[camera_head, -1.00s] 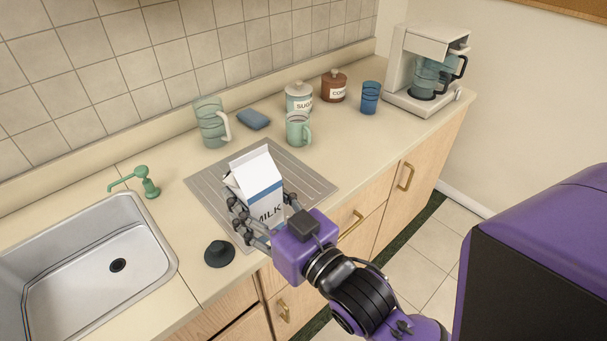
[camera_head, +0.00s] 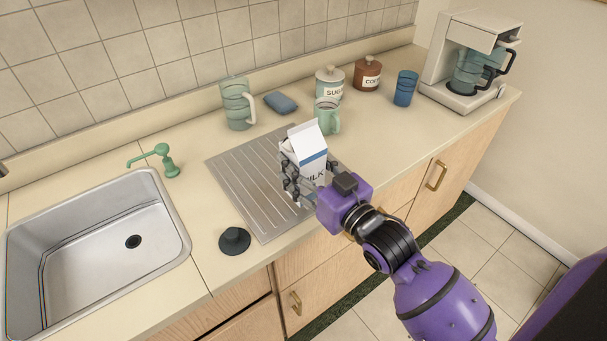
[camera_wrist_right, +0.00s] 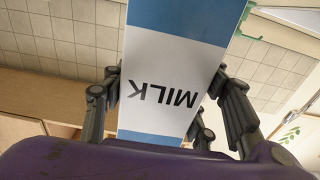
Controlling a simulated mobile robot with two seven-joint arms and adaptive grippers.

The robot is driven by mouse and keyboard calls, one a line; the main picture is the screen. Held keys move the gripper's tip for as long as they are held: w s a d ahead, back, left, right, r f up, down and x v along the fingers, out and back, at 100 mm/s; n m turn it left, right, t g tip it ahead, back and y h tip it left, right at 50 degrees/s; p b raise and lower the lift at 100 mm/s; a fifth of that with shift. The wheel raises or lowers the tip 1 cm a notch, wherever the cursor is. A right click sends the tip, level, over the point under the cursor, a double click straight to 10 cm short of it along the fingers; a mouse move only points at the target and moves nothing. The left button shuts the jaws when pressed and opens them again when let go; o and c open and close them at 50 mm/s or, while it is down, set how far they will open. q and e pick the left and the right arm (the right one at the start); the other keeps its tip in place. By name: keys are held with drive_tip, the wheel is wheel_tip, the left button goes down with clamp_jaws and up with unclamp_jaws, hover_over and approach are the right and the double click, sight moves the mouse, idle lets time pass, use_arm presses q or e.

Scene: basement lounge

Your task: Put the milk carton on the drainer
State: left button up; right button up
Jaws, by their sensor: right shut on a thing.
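The white and blue milk carton (camera_head: 309,156) is upright, slightly tilted, in my right gripper (camera_head: 298,182). The gripper's fingers are closed around its sides; in the right wrist view the carton (camera_wrist_right: 170,75) fills the middle between the fingers. The drainer (camera_head: 240,187) is a grey ribbed metal plate on the counter beside the sink. The carton is over or at its right part; I cannot tell whether its base touches the drainer. My left gripper is not in view.
A black stopper (camera_head: 234,241) lies at the drainer's front. A glass pitcher (camera_head: 237,104), blue sponge (camera_head: 280,102) and green mug (camera_head: 327,116) stand behind. The drainer's left and middle are clear.

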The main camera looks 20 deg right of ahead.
drive_tip(key=shift+w+d+f, duration=0.2)
drive_tip(key=shift+w+f, duration=0.25)
drive_tip(key=shift+f, duration=0.2)
drive_tip(key=f, duration=0.3)
drive_tip(key=shift+w+d+f, duration=0.1)
drive_tip(key=shift+w+f, duration=0.05)
drive_tip(key=shift+w, duration=0.1)
drive_tip(key=shift+f, duration=0.15)
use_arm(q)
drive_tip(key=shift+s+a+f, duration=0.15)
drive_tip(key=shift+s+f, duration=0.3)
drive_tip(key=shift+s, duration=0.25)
